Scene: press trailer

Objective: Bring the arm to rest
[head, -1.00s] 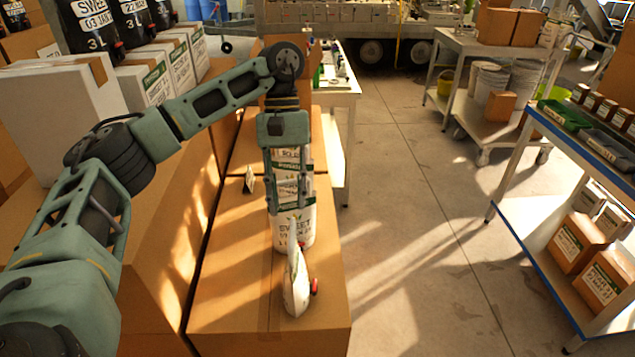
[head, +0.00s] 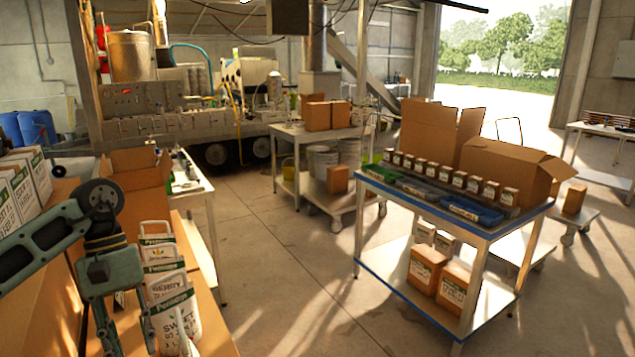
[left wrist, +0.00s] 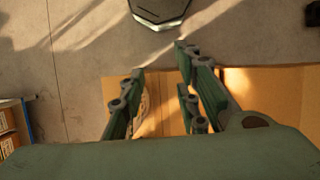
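My left arm enters the head view from the left, bent at its elbow, with the left gripper (head: 122,325) hanging down at the lower left. Its fingers are apart, with nothing visible held between them. In the left wrist view the gripper (left wrist: 160,85) also shows spread fingers, with floor and cardboard beyond. White labelled jugs or bags (head: 176,318) stand in a row just right of the gripper in the head view. I cannot tell whether a finger touches them. My right arm and gripper are not in view.
The jugs stand on a cardboard box (head: 207,325). White cartons (head: 20,190) are at the far left. A white bench (head: 200,187) stands behind the jugs. A blue-edged table (head: 400,190) with bins and small boxes stands to the right. The floor (head: 265,260) between is clear.

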